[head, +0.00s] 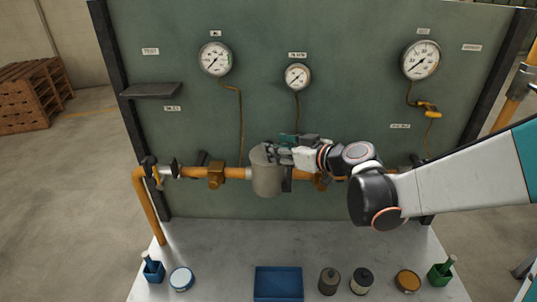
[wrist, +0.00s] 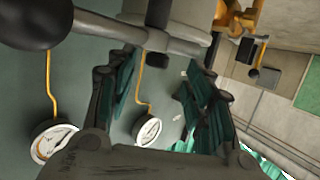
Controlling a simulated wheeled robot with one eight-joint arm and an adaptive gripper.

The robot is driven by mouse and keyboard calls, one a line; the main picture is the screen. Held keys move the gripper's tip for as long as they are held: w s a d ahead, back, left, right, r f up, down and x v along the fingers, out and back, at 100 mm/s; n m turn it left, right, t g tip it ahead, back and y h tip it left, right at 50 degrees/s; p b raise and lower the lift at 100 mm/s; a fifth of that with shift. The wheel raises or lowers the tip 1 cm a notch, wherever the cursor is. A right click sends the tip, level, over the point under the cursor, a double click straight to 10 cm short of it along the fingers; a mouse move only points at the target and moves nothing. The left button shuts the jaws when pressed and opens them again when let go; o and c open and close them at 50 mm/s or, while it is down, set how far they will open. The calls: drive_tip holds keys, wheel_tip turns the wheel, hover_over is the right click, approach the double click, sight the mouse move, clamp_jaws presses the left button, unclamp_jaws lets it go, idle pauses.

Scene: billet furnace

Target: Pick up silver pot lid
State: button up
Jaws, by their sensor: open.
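A grey cylindrical pot (head: 267,178) sits on the orange pipe in front of the green panel in the head view. I cannot clearly tell a separate silver lid from the pot's top, which my gripper partly covers. My gripper (head: 287,148) is at the upper right of the pot, close to its top; whether it touches is unclear. In the wrist view my gripper (wrist: 160,70) has its fingers spread with nothing held between them. A grey bar (wrist: 140,36) crosses just beyond the fingertips, and a dark rounded shape (wrist: 38,22) fills the upper left corner.
The orange pipe (head: 193,172) runs across the panel (head: 330,110), with gauges (head: 297,77) above. A small shelf (head: 151,90) is at left.

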sight(268, 142)
drive_tip(key=x, duration=0.5)
drive_tip(key=shift+w+d+r+b, duration=0.1)
drive_tip(key=shift+w+r+b, duration=0.1)
drive_tip(key=shift+b, duration=0.15)
clamp_jaws()
